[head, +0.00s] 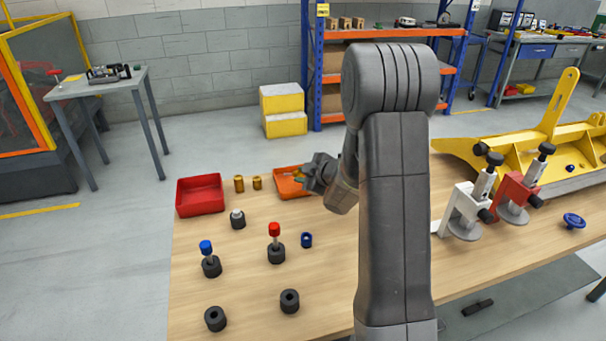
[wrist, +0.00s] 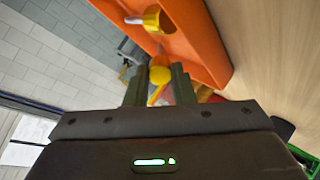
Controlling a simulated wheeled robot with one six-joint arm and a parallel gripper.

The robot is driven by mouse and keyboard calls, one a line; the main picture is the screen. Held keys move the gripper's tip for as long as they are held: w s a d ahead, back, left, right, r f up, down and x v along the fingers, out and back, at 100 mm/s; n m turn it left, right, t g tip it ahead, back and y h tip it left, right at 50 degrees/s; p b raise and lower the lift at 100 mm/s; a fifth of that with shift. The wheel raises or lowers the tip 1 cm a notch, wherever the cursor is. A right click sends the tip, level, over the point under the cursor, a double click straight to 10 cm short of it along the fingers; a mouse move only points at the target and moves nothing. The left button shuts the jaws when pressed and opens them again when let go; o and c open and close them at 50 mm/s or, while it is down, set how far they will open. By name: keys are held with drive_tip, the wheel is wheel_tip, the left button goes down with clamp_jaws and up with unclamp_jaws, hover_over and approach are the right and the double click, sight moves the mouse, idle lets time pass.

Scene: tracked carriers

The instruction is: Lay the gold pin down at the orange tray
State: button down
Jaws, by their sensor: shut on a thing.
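The orange tray (head: 290,191) stands at the far edge of the wooden table, partly hidden behind my gripper (head: 309,174). In the wrist view the orange tray (wrist: 212,48) fills the upper middle. My gripper (wrist: 160,80) is shut on the gold pin (wrist: 160,75), whose round yellow end shows between the fingers. It appears to be at or over the tray's edge; whether the pin touches the tray I cannot tell. Another gold piece with a pale tip (wrist: 152,19) lies in the tray.
A red tray (head: 200,196) and two gold cylinders (head: 239,184) (head: 257,183) stand left of the orange tray. Black holders, one with a red-topped pin (head: 274,230) and one with a blue-topped pin (head: 206,247), stand nearer. Clamps (head: 465,212) are at the right.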

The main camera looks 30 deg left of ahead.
drive_tip(key=c, duration=1.1)
unclamp_jaws()
drive_tip(key=shift+c, duration=0.2)
drive_tip(key=v, duration=0.7)
drive_tip(key=shift+d, duration=0.25)
drive_tip(key=shift+a+r, duration=0.1)
drive_tip(key=x, duration=0.7)
drive_tip(key=shift+s, duration=0.1)
wheel_tip(320, 180, up, 3)
drive_tip(key=p, duration=0.3)
drive_tip(key=shift+a, duration=0.1)
drive_tip(key=shift+r+p, duration=1.05)
drive_tip(key=shift+r, duration=0.25)
